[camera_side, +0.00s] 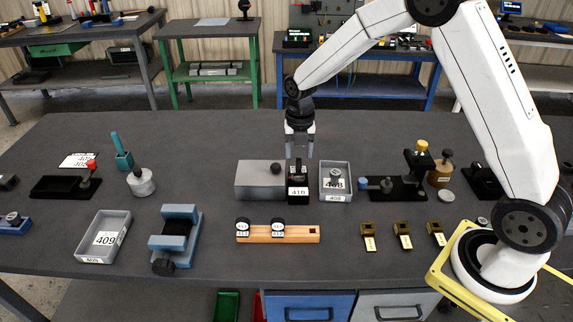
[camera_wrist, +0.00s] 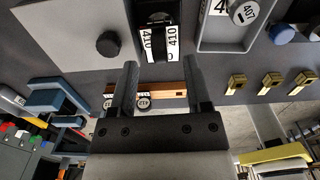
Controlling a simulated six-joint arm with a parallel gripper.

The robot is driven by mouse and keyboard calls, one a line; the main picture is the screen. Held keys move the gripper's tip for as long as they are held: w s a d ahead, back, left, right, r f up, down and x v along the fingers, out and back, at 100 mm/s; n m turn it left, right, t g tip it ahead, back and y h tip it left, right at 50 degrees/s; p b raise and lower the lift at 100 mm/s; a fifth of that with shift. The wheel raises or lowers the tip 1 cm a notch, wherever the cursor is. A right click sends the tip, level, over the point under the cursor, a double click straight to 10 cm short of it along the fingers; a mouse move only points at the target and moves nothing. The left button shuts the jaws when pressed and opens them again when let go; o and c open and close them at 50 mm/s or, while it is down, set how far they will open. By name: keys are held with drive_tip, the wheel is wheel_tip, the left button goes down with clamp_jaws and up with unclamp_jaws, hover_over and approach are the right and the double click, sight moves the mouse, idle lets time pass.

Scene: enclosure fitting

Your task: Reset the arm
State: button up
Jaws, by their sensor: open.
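My gripper (camera_side: 299,157) is open, pointing down above a small black box labelled 410 (camera_side: 298,193). In the wrist view my gripper's fingers (camera_wrist: 159,64) are apart with nothing held between them. The black box with its 410 labels (camera_wrist: 158,42) shows just beyond the fingertips there. In the side view a dark upper part of the box is close below the fingertips; I cannot tell the exact gap. A grey block with a dark knob (camera_side: 255,184) stands left of the box. A grey tray (camera_side: 337,197) with a round labelled part stands to its right.
In front lies a wooden strip (camera_side: 300,234) with two round labelled parts. Several brass pieces (camera_side: 402,236) lie right of it. A black fixture (camera_side: 408,188) stands on the right. A blue-grey vise (camera_side: 178,232) and another grey tray (camera_side: 86,250) are on the left.

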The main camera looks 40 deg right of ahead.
drive_tip(key=shift+r, duration=2.1)
